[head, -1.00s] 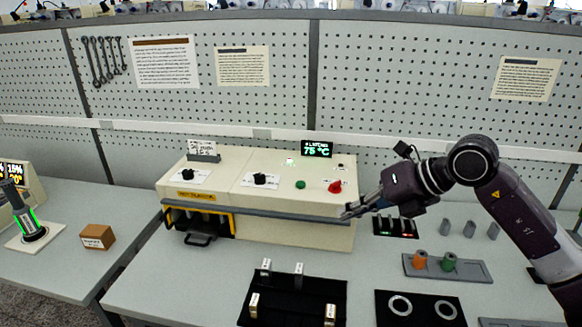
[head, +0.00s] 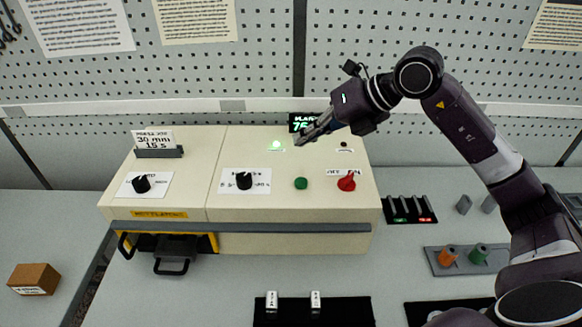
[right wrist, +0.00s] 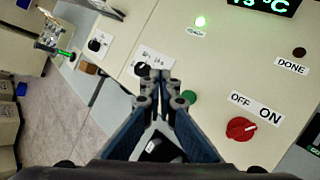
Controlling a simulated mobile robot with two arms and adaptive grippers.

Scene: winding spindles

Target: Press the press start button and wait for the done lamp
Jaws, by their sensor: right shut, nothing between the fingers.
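The cream press (head: 212,215) stands on the bench, with a green start button (head: 301,183) on its sloped top. The button also shows in the right wrist view (right wrist: 188,97), partly behind a fingertip. The done lamp (right wrist: 299,52) is dark; it is small in the head view (head: 344,146). Another lamp (head: 277,145) glows green. The red knob (right wrist: 241,128) points toward ON. My right gripper (head: 300,140) is shut and empty over the panel, its tips (right wrist: 163,85) near the button in the wrist view; contact cannot be told. My left gripper is out of view.
The temperature display (head: 303,123) is partly behind my right gripper in the head view. Two black dials (head: 244,181) sit left of the button. A rack with green and red lights (head: 409,209) and a grey tray with spindles (head: 467,259) stand right of the press.

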